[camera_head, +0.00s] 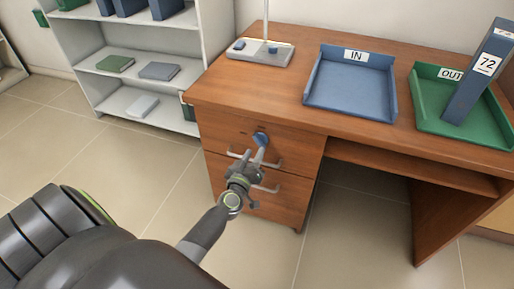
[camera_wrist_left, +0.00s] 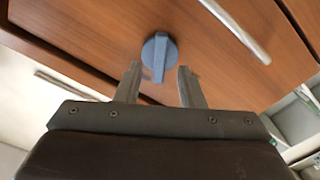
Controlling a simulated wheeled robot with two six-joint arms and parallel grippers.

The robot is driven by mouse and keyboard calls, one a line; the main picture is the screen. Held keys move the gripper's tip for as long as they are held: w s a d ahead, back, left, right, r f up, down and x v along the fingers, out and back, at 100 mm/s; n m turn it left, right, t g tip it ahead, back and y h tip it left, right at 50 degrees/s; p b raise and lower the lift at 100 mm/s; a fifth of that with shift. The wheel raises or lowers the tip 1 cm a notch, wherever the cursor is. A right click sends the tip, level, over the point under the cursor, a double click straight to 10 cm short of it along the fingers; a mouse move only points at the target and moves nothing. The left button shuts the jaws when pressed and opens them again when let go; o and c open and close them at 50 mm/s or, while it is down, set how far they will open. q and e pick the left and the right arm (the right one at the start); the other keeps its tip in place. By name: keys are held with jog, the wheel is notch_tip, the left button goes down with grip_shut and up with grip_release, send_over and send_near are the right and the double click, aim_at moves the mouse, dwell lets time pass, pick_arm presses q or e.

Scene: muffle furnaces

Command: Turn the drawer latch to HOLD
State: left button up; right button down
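The drawer latch (camera_head: 260,138) is a round blue knob with a raised grip bar on the front of the upper desk drawer (camera_head: 222,128). In the left wrist view the latch (camera_wrist_left: 159,57) lies just beyond my fingertips, between them sideways, with its bar running nearly up and down. My left gripper (camera_head: 254,156) is in front of the drawer, just below the latch in the head view. In the left wrist view the left gripper (camera_wrist_left: 159,72) is open with nothing between its fingers. Any HOLD marking is too small to read. My right gripper is not in view.
A drawer handle (camera_head: 268,162) is just below the latch, and the lower drawer (camera_head: 222,171) has its own. A blue IN tray (camera_head: 348,101) and a green OUT tray (camera_head: 436,127) holding a binder (camera_head: 470,91) stand on the desk. A shelf unit (camera_head: 88,65) is at left.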

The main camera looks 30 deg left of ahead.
aim_at(259, 145)
pick_arm(q)
jog(key=shift+x, duration=1.85)
jog(key=shift+c, duration=0.3)
grip_shut()
